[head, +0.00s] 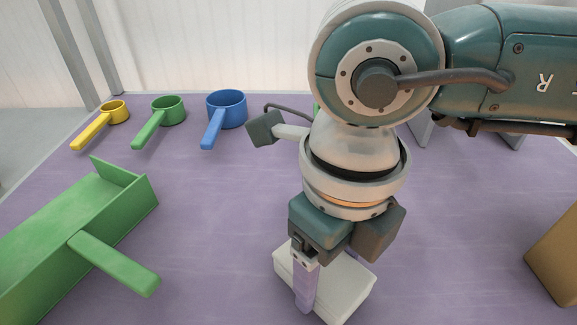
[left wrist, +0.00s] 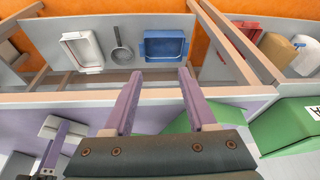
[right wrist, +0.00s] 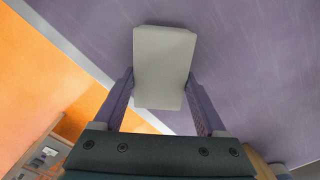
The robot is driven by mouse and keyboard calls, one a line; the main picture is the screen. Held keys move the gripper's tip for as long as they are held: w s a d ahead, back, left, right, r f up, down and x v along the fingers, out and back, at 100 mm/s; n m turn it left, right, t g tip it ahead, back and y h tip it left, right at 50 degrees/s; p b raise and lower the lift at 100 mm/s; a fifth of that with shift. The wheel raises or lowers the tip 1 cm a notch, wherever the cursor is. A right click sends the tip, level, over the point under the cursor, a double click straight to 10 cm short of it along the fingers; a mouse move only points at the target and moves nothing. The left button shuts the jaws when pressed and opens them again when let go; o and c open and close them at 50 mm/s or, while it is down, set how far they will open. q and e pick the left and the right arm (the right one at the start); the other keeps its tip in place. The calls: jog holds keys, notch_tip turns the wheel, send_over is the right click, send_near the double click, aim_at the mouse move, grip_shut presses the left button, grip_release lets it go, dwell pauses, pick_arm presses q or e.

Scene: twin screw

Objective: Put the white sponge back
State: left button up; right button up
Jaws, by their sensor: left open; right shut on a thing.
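The white sponge (head: 345,285) is a pale block low in the middle of the head view, over the purple table. My right gripper (head: 306,300) points down and is shut on it. The right wrist view shows the sponge (right wrist: 165,60) between the two purple fingers. I cannot tell whether the sponge touches the table. My left gripper (left wrist: 160,74) is open with nothing between its fingers; it shows only in the left wrist view.
A green long-handled box (head: 110,215) lies at the left. Yellow (head: 115,110), green (head: 168,110) and blue (head: 227,108) cups stand at the back. A brown block (head: 555,255) is at the right. The left wrist view shows a shelf with a white tray (left wrist: 82,52) and blue tray (left wrist: 165,46).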

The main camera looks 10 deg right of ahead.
aim_at(330, 271)
jog(key=shift+f, duration=0.1)
jog(key=o, duration=1.2)
jog(key=shift+o, duration=0.2)
jog(key=shift+r, duration=0.6)
notch_tip(330, 271, up, 11)
jog(key=shift+p, duration=0.45)
